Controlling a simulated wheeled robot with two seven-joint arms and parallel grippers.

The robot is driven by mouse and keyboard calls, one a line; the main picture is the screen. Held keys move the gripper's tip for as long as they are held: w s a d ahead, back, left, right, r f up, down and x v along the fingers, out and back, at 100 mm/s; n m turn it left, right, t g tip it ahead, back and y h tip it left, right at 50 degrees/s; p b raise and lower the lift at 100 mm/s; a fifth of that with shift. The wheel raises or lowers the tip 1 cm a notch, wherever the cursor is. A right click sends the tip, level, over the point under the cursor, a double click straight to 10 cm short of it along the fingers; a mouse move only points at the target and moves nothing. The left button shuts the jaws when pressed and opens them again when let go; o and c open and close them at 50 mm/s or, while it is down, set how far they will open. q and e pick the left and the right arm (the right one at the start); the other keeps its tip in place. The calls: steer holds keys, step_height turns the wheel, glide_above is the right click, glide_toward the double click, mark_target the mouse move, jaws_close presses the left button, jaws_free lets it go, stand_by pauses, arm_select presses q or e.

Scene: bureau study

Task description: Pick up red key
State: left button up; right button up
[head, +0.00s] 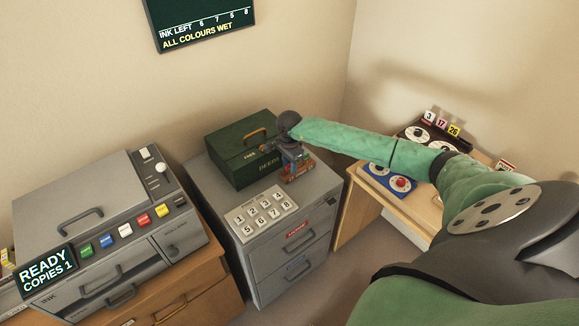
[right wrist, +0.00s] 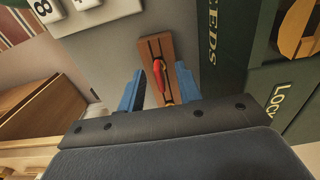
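The red key (right wrist: 158,72) shows in the right wrist view, on a brown wooden block with dark grooves (right wrist: 152,47) on the grey cabinet top. My right gripper (right wrist: 160,82) points down over it, its two blue fingers apart on either side of the key. I cannot tell whether the fingers touch the key or block. In the head view my right gripper (head: 292,168) is beside the green deeds box, over the brown block (head: 306,167); the key cannot be made out clearly there. My left gripper is not in view.
The green deeds box (head: 228,160) stands close behind and left of my right gripper. A white numbered keypad (head: 262,215) lies in front on the grey cabinet (head: 312,205). A copier (head: 95,225) stands left; a wooden desk with a blue dial panel (head: 387,180) stands right.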

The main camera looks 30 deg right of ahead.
steer(key=shift+f, duration=0.2)
steer(key=c, duration=0.7)
jaws_close()
steer(key=shift+r, duration=0.15)
